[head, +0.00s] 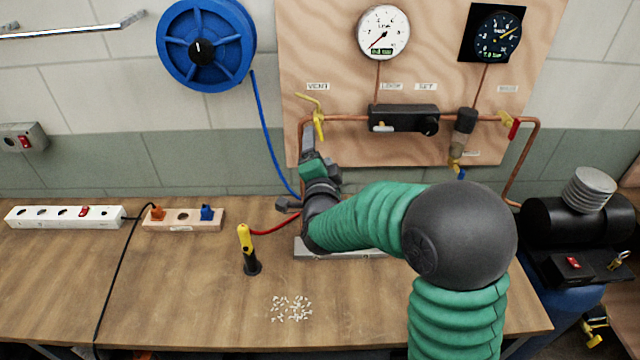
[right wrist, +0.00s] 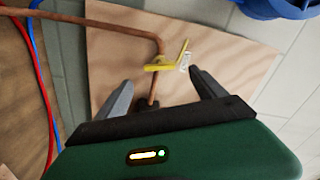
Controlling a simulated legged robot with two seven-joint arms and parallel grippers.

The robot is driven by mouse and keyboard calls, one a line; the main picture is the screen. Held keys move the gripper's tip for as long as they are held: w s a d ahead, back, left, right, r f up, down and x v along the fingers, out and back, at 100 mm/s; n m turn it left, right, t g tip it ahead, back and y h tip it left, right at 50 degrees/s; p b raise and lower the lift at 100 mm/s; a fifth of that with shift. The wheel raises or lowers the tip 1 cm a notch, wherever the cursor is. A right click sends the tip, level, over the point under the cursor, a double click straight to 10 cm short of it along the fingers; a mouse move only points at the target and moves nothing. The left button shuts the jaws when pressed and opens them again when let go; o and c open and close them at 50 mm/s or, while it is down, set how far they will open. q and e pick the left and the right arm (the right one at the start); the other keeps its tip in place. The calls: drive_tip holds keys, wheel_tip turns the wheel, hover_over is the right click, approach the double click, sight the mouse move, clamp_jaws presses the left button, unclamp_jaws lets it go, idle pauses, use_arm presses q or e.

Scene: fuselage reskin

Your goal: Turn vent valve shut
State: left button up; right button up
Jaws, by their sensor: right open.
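The vent valve (head: 319,124) is yellow and sits on the copper pipe at the left of the wooden panel, below the label "VENT" (head: 318,86). Its yellow handle slants up to the left in the head view. In the right wrist view the yellow valve (right wrist: 160,67) shows as an L shape at the pipe bend, just beyond the fingertips. My right gripper (head: 308,142) is just below the valve in the head view. In the right wrist view my right gripper (right wrist: 160,82) is open and empty, its two fingers wide apart. My left gripper is out of view.
A black regulator (head: 404,118) and a red-handled valve (head: 514,127) sit farther right on the pipe. Two gauges hang above. A blue hose reel (head: 207,45) is at upper left. A yellow-and-black tool (head: 247,250) stands on the bench (head: 170,290). A compressor (head: 570,218) is at right.

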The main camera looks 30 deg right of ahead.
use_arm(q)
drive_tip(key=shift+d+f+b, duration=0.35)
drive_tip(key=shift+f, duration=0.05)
use_arm(e)
drive_tip(key=v, duration=1)
drive_tip(key=shift+s+d+f, duration=0.15)
drive_tip(key=shift+s, duration=0.25)
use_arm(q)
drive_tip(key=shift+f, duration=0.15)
use_arm(e)
drive_tip(key=shift+d, duration=0.1)
